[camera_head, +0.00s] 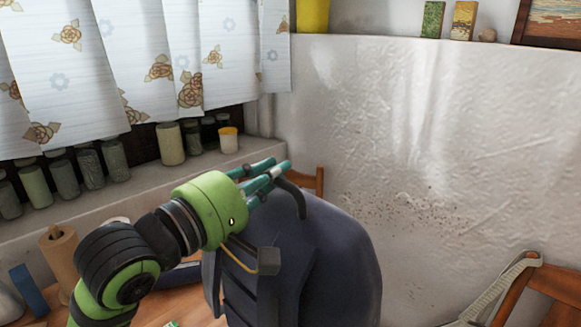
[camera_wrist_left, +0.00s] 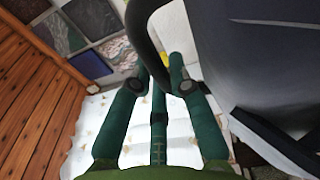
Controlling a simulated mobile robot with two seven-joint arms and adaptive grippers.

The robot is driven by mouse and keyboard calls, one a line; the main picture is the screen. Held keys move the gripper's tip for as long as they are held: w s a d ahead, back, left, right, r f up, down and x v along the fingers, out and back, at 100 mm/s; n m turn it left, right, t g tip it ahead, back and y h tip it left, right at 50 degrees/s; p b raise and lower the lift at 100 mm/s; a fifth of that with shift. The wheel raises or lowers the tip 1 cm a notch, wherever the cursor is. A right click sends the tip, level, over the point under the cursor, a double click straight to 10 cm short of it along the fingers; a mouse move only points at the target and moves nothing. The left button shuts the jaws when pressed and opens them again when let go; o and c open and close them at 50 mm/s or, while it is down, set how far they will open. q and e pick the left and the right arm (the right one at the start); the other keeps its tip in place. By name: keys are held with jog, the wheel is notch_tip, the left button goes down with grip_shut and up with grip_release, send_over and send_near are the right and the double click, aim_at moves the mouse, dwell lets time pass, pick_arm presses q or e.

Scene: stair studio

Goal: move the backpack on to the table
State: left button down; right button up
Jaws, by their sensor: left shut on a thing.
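The dark blue-grey backpack (camera_head: 330,255) hangs in the lower middle of the head view, upright. It fills the right of the left wrist view (camera_wrist_left: 265,60). My left gripper (camera_head: 280,172) is at its top, with teal fingers shut on its dark carry loop (camera_head: 293,198). In the left wrist view the loop (camera_wrist_left: 138,30) passes between the fingers (camera_wrist_left: 160,85). The wooden table (camera_head: 195,305) shows at the lower left, partly hidden by my arm and the backpack. I cannot tell whether the backpack's bottom touches anything. My right gripper is not in view.
A paper roll (camera_head: 61,258) and a blue block (camera_head: 30,290) stand at the left. Jars (camera_head: 171,144) line the window ledge. A wooden chair (camera_head: 545,283) with a strap over it is at the right; another chair back (camera_head: 319,182) shows behind the backpack.

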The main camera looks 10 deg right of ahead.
pick_arm(q)
jog(key=w+a+f, duration=0.2)
jog(key=a, duration=0.1)
jog(key=w+a+f, duration=0.1)
jog(key=a, duration=0.1)
jog(key=shift+a+f, duration=0.1)
jog(key=shift+a, duration=0.15)
jog(key=shift+w+a+f, duration=0.25)
jog(key=shift+a, duration=0.1)
notch_tip(320, 180, down, 4)
jog(key=shift+p, duration=0.4)
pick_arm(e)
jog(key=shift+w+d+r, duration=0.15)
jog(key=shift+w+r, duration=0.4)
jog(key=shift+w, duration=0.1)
pick_arm(q)
jog(key=c, duration=1.6)
grip_release()
jog(key=shift+f, duration=0.3)
jog(key=o, duration=0.4)
jog(key=shift+s, duration=0.1)
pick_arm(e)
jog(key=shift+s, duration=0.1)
pick_arm(q)
jog(key=shift+r, duration=0.1)
